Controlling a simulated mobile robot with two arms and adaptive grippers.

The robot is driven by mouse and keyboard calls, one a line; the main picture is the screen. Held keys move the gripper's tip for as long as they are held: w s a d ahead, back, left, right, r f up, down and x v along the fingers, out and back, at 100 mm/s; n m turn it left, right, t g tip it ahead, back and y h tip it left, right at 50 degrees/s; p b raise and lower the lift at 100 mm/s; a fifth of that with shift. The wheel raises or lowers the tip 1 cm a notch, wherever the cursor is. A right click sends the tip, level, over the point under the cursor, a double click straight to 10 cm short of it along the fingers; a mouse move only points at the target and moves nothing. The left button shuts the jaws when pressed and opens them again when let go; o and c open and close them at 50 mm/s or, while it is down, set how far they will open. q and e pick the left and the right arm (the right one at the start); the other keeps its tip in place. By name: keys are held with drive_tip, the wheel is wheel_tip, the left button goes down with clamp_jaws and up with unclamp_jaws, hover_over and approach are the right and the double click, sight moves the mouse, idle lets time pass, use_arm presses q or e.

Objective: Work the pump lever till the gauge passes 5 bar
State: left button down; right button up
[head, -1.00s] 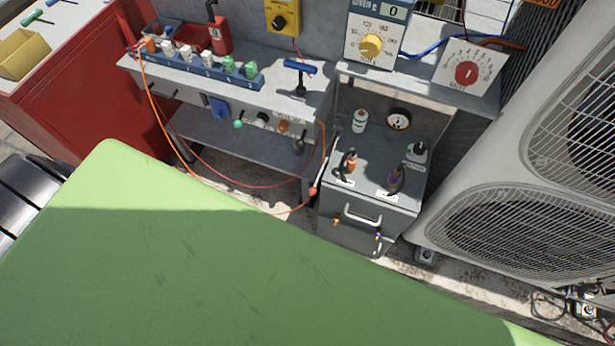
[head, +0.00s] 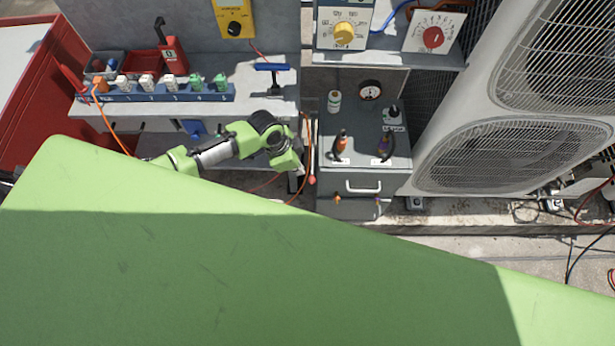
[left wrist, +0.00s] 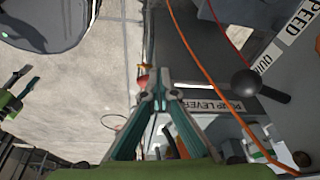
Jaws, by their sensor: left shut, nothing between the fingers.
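My left gripper (left wrist: 158,84) is shut and empty, apart from the knob. In the head view my left gripper (head: 297,180) hangs in front of the bench's right end, and the arm hides the lever. The round gauge (head: 370,90) has a dark rim and stands at the back of the grey cabinet; its needle is too small to read.
An orange cable (left wrist: 215,80) crosses the left wrist view between my fingers and the knob. The grey cabinet (head: 362,180) stands right of the gripper, with bottles and hooked handles on top. A large condenser (head: 515,150) is further right. My green body covers the foreground.

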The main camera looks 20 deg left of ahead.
sight(309, 178)
use_arm(q)
wheel_tip(309, 178, up, 6)
drive_tip(key=s+d+m+g, duration=0.1)
drive_tip(key=m, duration=0.1)
drive_tip(key=shift+s+d+m+p, duration=0.15)
drive_tip(key=shift+m+p, duration=0.15)
drive_tip(key=shift+p, duration=0.15)
drive_tip(key=shift+d+f, duration=0.1)
drive_tip(key=b+x, duration=0.7)
